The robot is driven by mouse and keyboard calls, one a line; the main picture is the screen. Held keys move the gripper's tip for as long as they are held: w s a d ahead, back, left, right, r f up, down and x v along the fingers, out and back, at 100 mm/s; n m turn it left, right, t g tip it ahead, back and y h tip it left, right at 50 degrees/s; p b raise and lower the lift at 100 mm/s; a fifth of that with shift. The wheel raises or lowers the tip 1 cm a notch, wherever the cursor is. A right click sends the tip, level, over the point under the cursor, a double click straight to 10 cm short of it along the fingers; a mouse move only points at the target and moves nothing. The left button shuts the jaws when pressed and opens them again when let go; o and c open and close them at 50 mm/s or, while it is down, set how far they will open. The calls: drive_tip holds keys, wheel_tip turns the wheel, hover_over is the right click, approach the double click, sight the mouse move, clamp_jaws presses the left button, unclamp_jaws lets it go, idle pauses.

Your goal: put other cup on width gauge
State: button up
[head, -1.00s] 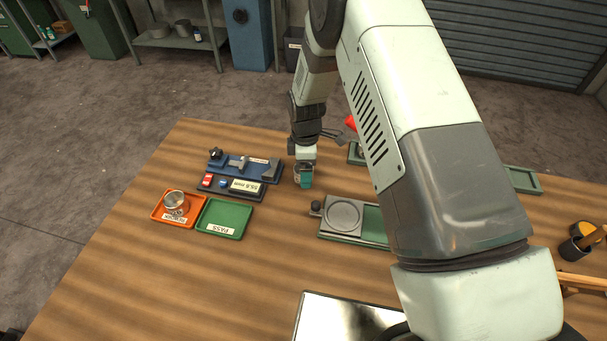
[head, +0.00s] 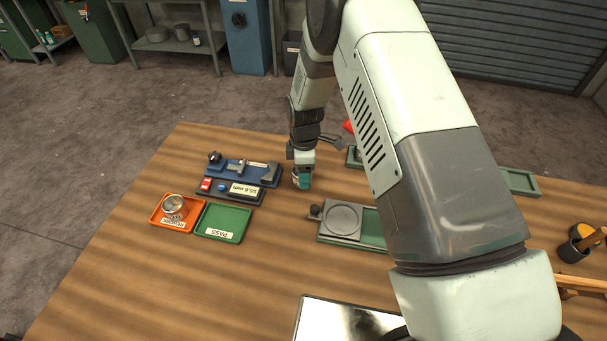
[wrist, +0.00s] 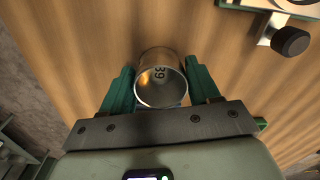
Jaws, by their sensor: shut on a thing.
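My gripper (head: 302,180) is shut on a metal cup, just right of the blue width gauge (head: 240,171). In the head view the cup is mostly hidden by the fingers. The gauge is a blue base with grey jaws, and a display block in front reads about 55.8 mm. Another metal cup (head: 173,203) sits in the orange tray (head: 158,221) at the left.
A green tray marked PASS (head: 222,232) lies beside the orange one. A grey fixture with a round plate (head: 342,219) stands right of my gripper. Bare table lies between the trays and the fixture.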

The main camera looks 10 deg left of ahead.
wheel_tip(320, 180, up, 9)
drive_tip(key=a+f+n, duration=0.1)
drive_tip(key=a+n, duration=0.1)
drive_tip(key=a, duration=0.2)
drive_tip(key=a+f+n, duration=0.1)
drive_tip(key=a+n, duration=0.1)
drive_tip(key=a, duration=0.2)
drive_tip(key=a+f+n, duration=0.2)
drive_tip(key=a, duration=0.2)
drive_tip(key=shift+a+f, duration=0.2)
drive_tip(key=shift+f, duration=1.6)
drive_tip(key=shift+d+f, duration=0.1)
drive_tip(key=shift+f, duration=0.3)
